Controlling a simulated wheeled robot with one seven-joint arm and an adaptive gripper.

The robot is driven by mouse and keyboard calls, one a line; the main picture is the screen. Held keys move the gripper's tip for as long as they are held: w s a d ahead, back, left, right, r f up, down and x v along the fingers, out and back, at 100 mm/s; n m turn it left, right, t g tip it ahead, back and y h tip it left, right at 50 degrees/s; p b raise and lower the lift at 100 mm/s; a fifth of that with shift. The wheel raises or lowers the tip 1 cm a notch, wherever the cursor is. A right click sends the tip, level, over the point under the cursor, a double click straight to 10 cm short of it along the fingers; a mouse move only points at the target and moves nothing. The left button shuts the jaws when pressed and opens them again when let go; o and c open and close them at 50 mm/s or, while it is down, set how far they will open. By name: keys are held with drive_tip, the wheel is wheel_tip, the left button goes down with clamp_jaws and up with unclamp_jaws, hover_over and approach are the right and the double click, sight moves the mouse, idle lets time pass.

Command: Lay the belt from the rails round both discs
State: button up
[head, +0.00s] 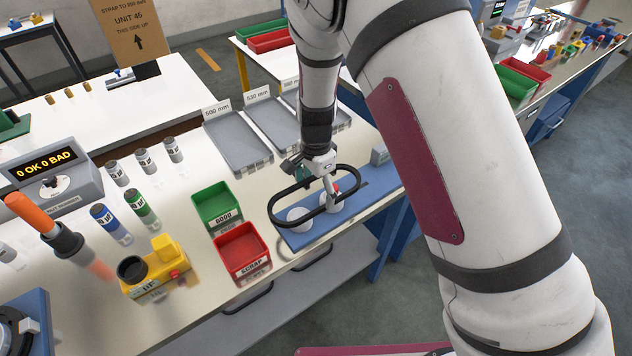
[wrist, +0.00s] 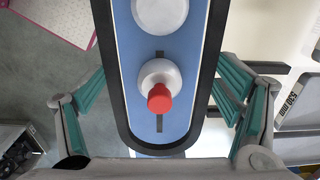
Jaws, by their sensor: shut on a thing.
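My gripper (head: 318,172) is shut on the black oval belt (head: 275,203), its teal fingers pressing the belt's two long sides from outside in the wrist view (wrist: 163,92). The belt (wrist: 116,90) looks held above the blue plate (head: 298,240), not lying on it. Two white discs stand on the plate: the left disc (head: 298,214) and the right disc (head: 336,207). In the wrist view the far disc (wrist: 160,12) and the near disc (wrist: 150,72) with a red knob (wrist: 159,98) both show inside the belt's outline. The belt's far end is out of that view.
Grey trays (head: 237,140) labelled by length stand behind the plate. Green (head: 216,205) and red (head: 241,250) bins stand to its left, with a yellow device (head: 158,270) beyond them. The bench's front edge is close to the plate.

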drive_tip(key=shift+f+b, duration=0.7)
drive_tip(key=shift+f, duration=2.75)
drive_tip(key=o, duration=1.1)
drive_tip(key=shift+r, duration=6)
